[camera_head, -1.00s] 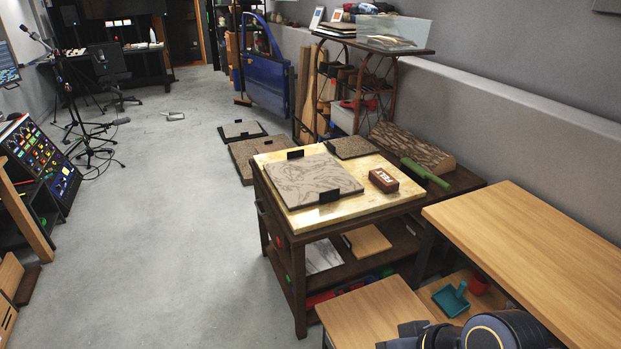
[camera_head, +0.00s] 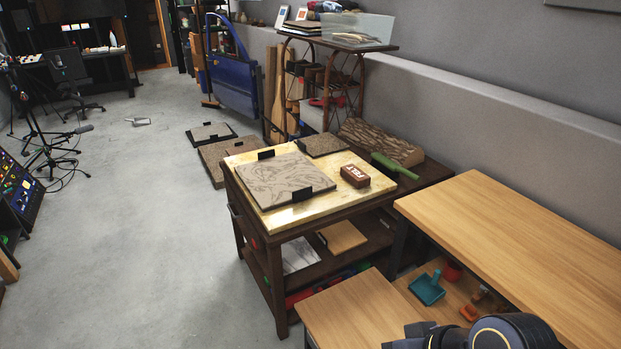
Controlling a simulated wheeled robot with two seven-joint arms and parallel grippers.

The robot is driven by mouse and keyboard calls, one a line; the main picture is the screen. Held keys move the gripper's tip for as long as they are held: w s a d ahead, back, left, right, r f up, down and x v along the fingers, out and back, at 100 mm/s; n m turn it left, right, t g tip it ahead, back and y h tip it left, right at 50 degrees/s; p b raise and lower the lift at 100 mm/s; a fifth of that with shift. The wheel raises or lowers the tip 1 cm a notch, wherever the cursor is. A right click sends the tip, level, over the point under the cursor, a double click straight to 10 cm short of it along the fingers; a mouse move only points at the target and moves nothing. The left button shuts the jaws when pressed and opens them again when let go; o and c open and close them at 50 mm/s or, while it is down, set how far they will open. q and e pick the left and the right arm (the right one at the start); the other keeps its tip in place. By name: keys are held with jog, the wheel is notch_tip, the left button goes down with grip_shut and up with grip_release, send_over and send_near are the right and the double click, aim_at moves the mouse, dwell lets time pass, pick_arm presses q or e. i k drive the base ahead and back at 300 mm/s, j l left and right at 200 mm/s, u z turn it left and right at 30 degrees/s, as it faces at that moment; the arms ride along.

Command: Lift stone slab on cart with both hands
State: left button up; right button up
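A grey-beige patterned stone slab (camera_head: 272,181) lies flat on the pale top (camera_head: 330,206) of a dark wooden cart (camera_head: 270,250). Black clips or handles sit at its back edge (camera_head: 266,154) and front edge (camera_head: 303,194). A smaller dark slab (camera_head: 322,146) and a brown block marked FELT (camera_head: 355,176) lie on the same top. A dark part of my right arm (camera_head: 490,332) shows at the bottom right, well away from the slab. Its fingertips cannot be made out. My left gripper is not in view.
A wooden table (camera_head: 510,240) and a lower wooden surface (camera_head: 350,310) stand right of and in front of the cart.

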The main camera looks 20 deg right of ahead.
aim_at(369, 325)
jog(key=i+z, duration=0.15)
jog(key=z, duration=0.35)
jog(key=i+j+z, duration=0.1)
jog(key=z, duration=0.4)
jog(key=i+j+z, duration=0.1)
jog(key=j+z, duration=0.15)
jog(key=z, duration=0.25)
jog(key=i+j+z, duration=0.35)
jog(key=j, duration=0.65)
jog(key=j+z, duration=0.35)
jog(key=j, duration=0.6)
jog(key=j+z, duration=0.35)
jog(key=j, duration=2.4)
jog(key=i, duration=0.05)
